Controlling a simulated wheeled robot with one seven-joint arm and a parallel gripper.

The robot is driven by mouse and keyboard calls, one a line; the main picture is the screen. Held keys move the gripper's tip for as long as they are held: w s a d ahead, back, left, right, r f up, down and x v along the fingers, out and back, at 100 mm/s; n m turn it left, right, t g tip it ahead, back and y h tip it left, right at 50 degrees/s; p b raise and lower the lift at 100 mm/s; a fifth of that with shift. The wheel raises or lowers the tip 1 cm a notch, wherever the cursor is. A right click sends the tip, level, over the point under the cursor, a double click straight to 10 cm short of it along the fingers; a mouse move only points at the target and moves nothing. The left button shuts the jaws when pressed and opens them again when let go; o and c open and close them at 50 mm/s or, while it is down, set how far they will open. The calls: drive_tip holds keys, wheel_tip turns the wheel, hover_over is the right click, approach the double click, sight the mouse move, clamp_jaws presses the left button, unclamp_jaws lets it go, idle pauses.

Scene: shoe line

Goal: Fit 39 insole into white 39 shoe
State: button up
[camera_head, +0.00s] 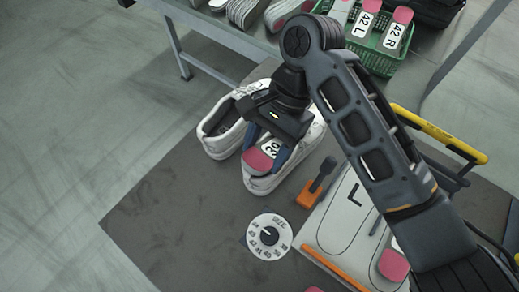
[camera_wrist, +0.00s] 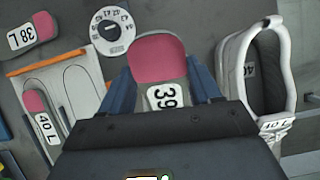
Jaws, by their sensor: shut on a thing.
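My gripper (camera_head: 266,146) is shut on the 39 insole (camera_head: 260,159), which has a pink end and a white label. In the wrist view the insole (camera_wrist: 158,58) lies between the two blue fingers, pink end outward. In the head view it is over the opening of the right-hand white shoe (camera_head: 300,158). My gripper covers part of that shoe, and I cannot tell whether the insole touches it. The left-hand white shoe (camera_head: 217,138) stands beside it. It also shows in the wrist view (camera_wrist: 232,62), with a label inside that seems to read 40.
Insoles 40 L (camera_wrist: 42,118) and 38 L (camera_wrist: 32,34) lie nearby. A green crate (camera_head: 378,62) stands behind. The mat's left part is clear.

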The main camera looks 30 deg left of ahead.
sight(271, 153)
drive_tip(key=shift+w+d+f, duration=0.1)
drive_tip(key=shift+w+f, duration=0.1)
drive_tip(key=shift+w, duration=0.35)
drive_tip(key=shift+w+f, duration=0.15)
drive_tip(key=shift+w, duration=0.35)
drive_tip(key=shift+f+t, duration=0.7)
drive_tip(key=shift+f, duration=0.1)
drive_tip(key=o, duration=1.1)
drive_tip(key=shift+f, duration=0.1)
drive_tip(key=shift+r+p, duration=1.65)
drive_tip(key=shift+p, duration=0.75)
